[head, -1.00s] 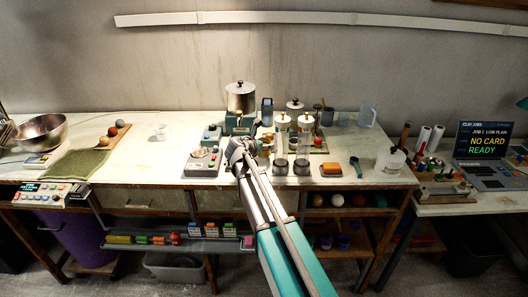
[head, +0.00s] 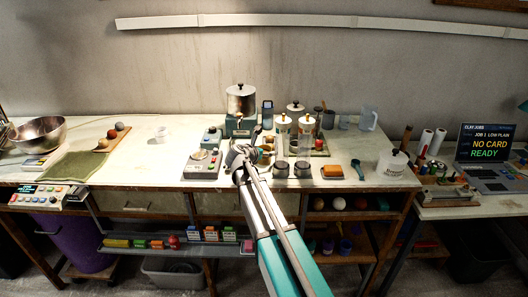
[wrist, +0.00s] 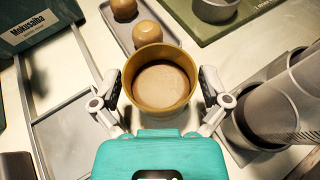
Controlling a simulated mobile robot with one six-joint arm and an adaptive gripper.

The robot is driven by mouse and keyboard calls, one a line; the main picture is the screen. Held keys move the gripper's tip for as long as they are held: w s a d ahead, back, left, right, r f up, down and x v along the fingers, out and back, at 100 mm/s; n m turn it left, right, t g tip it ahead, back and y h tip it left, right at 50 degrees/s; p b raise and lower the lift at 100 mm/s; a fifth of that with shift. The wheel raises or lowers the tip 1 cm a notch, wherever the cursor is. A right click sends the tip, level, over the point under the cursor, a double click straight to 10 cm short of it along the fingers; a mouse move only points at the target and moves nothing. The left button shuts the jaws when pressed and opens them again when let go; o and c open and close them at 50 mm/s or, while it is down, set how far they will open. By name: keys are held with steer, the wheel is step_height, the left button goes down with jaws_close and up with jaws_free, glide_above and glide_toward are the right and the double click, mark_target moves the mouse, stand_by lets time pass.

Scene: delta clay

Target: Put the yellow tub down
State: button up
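The yellow tub (wrist: 162,103) shows in the wrist view, round and open at the top, with a smooth light-brown surface inside. My gripper (wrist: 162,88) has one finger on each side of it, against its outer wall. In the head view my gripper (head: 240,155) is over the middle of the bench, and my arm hides the tub there. The tub's underside is hidden, so I cannot tell whether it touches anything below.
A grey tray with two tan balls (wrist: 147,33) lies just beyond the tub. Grey-rimmed cylinders (wrist: 268,115) stand close at right. The bench (head: 140,170) is clear further left in the head view.

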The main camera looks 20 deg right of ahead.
steer(key=shift+r, duration=0.15)
stand_by(0.3)
steer(key=shift+s+a+r+p, duration=0.1)
steer(key=shift+s+a+p, duration=0.1)
steer(key=shift+p, duration=0.1)
steer(key=p+v, duration=0.3)
steer(key=v, duration=0.6)
steer(key=shift+s+a+r+p, duration=0.2)
steer(key=shift+r+p, duration=0.05)
steer(key=shift+p, duration=0.15)
steer(key=shift+v, duration=0.85)
steer(key=shift+f, duration=0.1)
